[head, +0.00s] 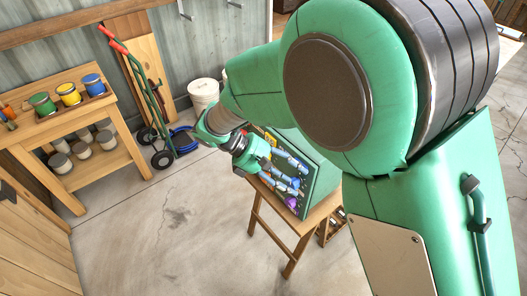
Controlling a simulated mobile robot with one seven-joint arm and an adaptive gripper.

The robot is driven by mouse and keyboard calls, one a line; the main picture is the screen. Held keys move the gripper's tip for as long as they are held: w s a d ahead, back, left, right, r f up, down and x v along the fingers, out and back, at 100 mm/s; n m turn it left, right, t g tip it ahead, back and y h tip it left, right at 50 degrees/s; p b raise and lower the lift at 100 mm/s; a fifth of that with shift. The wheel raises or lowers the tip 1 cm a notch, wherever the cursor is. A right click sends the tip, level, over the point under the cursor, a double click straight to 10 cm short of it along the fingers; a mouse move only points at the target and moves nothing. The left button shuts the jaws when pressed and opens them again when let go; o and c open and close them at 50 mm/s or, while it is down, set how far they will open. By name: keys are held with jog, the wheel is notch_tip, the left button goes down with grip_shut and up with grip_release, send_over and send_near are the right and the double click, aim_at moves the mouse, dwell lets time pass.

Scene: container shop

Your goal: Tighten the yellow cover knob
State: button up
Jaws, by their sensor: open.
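My gripper (299,178) is in front of the face of a green box-shaped panel (326,172) on a wooden stand. Its two grey-blue fingers are spread apart, with nothing seen between them. I cannot tell whether the fingertips touch the panel. A purple knob (291,202) shows low on the panel, below the fingers. Small yellow and red parts show near the panel's upper left, partly behind my gripper. I cannot make out the yellow cover knob for certain; my gripper and arm hide much of the panel face.
The wooden stand (282,227) has splayed legs. A wooden bench (93,131) at left holds green, yellow and blue paint cans. A hand truck (146,95) and a white bucket (203,93) stand by the back wall. The concrete floor (165,225) in front is clear.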

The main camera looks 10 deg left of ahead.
jog(key=w+a+f+n+t+h+p, duration=0.1)
jog(key=a+f+n+t, duration=0.3)
jog(key=a, duration=0.6)
jog(key=w+a+f+n+t+h+p, duration=0.1)
jog(key=w+a+f+n+t, duration=0.2)
jog(key=a+n+t, duration=0.5)
jog(key=shift+w+a+f+t+h, duration=0.15)
jog(key=shift+a+f+t+h, duration=0.35)
jog(key=shift+a, duration=0.55)
jog(key=shift+w+d+f, duration=0.1)
jog(key=shift+w+d, duration=0.05)
jog(key=x, duration=0.6)
jog(key=b+x, duration=0.1)
jog(key=x, duration=0.6)
jog(key=shift+w+d+f, duration=0.15)
jog(key=shift+d+f, duration=0.05)
jog(key=c, duration=1.2)
